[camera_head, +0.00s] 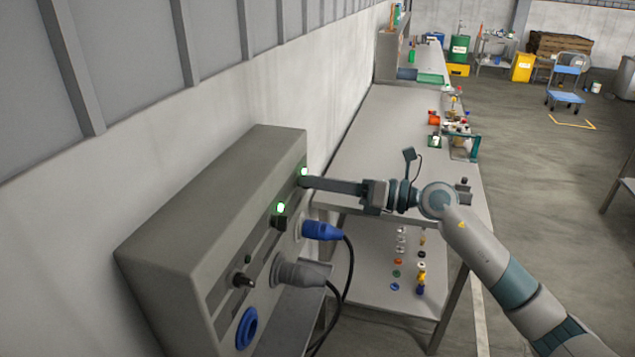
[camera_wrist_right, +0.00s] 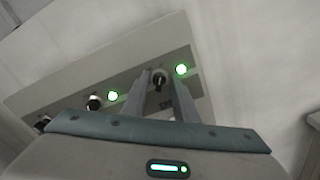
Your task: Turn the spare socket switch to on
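The grey socket panel (camera_head: 215,210) stands against the wall with three rotary switches in a row. The near switch (camera_head: 243,280) has a dark lamp (camera_head: 248,258) and is above an empty blue socket (camera_head: 247,328). The middle switch (camera_head: 280,220) has a lit green lamp (camera_head: 281,207). My right gripper (camera_head: 306,183) is at the far end of the row, beside another lit lamp (camera_head: 304,172). In the right wrist view, its fingers are apart on both sides of the far black switch (camera_wrist_right: 160,80); contact cannot be told. Labels are unreadable. My left gripper is out of view.
A grey plug (camera_head: 300,272) and a blue plug (camera_head: 322,230) with black cables stick out of the panel. A workbench (camera_head: 375,140) with several small items extends behind, and a lower shelf (camera_head: 375,285) holds coloured parts. Open floor is at the right.

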